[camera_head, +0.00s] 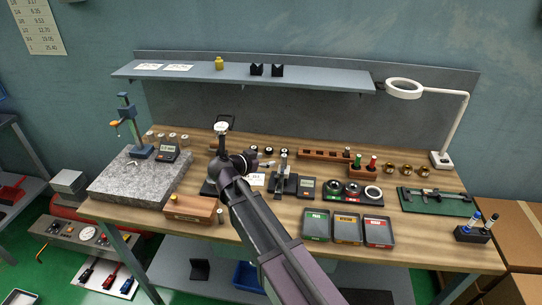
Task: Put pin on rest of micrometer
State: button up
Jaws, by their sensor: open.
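My gripper (246,161) is over the left-middle of the wooden bench, seen from behind, its fingers small and hard to make out. I see nothing held in it. A small upright pin-like piece (220,215) stands by the right end of a wooden block (190,208); I cannot tell if it is the pin. Small silvery parts (267,164) show just right of my gripper, partly hidden; they may belong to the micrometer, but I cannot make out its rest. A dial gauge stand (222,129) rises just behind my gripper.
A granite plate (136,184) with a blue stand (130,120) is at left. Right of my arm are a small stand (284,178), a digital readout (306,187), ring gauges (352,190) and several trays (347,229). A white lamp (404,88) overhangs the right side.

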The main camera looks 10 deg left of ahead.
jog(key=shift+s+a+r, duration=0.2)
jog(key=shift+s+a, duration=0.05)
jog(key=shift+s, duration=0.1)
dwell(0.7)
jog(key=s+d+f+n+g+y, duration=0.1)
jog(key=s+d+f+g, duration=0.2)
jog(key=d, duration=0.5)
jog(key=s+d+f+n+g+y, duration=0.1)
jog(key=s+d+f+g, duration=0.2)
jog(key=d, duration=0.5)
jog(key=s+d+f+n+g+y, duration=0.1)
jog(key=s+d+f+n+g, duration=0.1)
jog(key=d, duration=0.6)
jog(key=shift+s+d+f+g+y, duration=0.1)
jog(key=shift+s+f+g+y, duration=0.25)
jog(key=shift+s+f, duration=0.5)
jog(key=s+d+n+y, duration=0.1)
jog(key=s, duration=0.1)
jog(key=s+d+f+g+y, duration=0.1)
jog(key=s+d, duration=0.1)
jog(key=s+d+n+g+y, duration=0.1)
jog(key=s, duration=0.1)
jog(key=shift+d+f+n+y, duration=0.25)
jog(key=shift+d+f+n, duration=0.05)
jog(key=shift+d+f, duration=0.1)
jog(key=shift+s+d+n+y, duration=0.3)
jog(key=shift+s+y, duration=0.1)
jog(key=shift+s, duration=0.2)
